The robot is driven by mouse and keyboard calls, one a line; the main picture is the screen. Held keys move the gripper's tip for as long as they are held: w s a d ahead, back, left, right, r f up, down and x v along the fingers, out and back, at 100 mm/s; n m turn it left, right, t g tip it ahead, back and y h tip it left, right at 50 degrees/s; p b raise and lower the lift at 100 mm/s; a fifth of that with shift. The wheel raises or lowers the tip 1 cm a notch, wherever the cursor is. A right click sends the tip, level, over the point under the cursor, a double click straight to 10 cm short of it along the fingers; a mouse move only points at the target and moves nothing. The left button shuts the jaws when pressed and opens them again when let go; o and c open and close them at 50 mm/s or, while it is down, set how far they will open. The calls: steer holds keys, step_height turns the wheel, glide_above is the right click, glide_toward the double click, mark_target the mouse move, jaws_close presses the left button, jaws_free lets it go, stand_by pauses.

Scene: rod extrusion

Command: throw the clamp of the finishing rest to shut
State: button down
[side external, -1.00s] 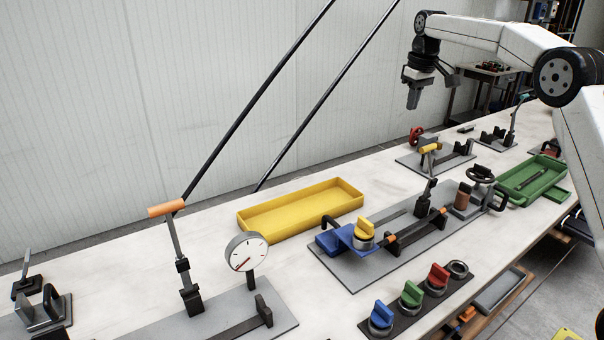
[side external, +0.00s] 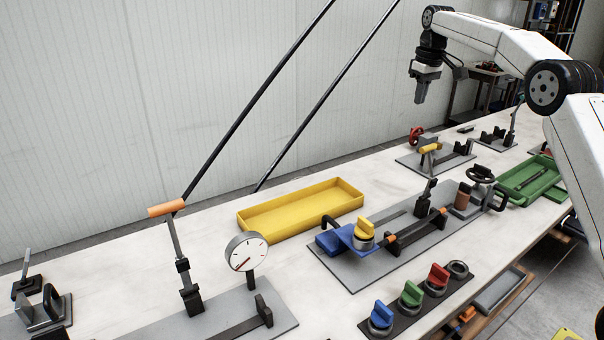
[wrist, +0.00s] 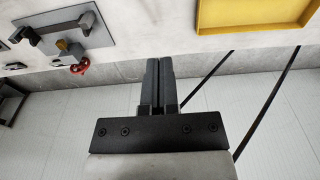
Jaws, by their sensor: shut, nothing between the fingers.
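Several lever clamps stand on grey plates along the bench, and I cannot tell by sight which is the finishing rest's. One with an orange handle (side external: 166,209) stands upright at the front left. One with a yellow handle (side external: 430,148) rises over the middle plate. One with a teal handle (side external: 523,97) stands at the far end. My gripper (side external: 419,101) is above the far part of the bench, fingers pointing down, shut and empty, touching nothing. In the wrist view my fingers (wrist: 159,62) are together.
A yellow tray (side external: 243,223) lies along the back of the bench. A dial gauge (side external: 246,252) stands at the front left. Blue, green and red knobs (side external: 411,294) line the front edge. A green tray (side external: 552,184) is at right. Two dark slanted bars (side external: 300,62) rise behind.

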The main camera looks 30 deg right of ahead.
steer(key=s+f, duration=0.3)
steer(key=f, duration=0.6)
steer(key=shift+f, duration=0.35)
stand_by(0.3)
steer(key=shift+s, duration=0.2)
stand_by(0.3)
steer(key=shift+s+t, duration=0.2)
steer(key=shift+t, duration=0.1)
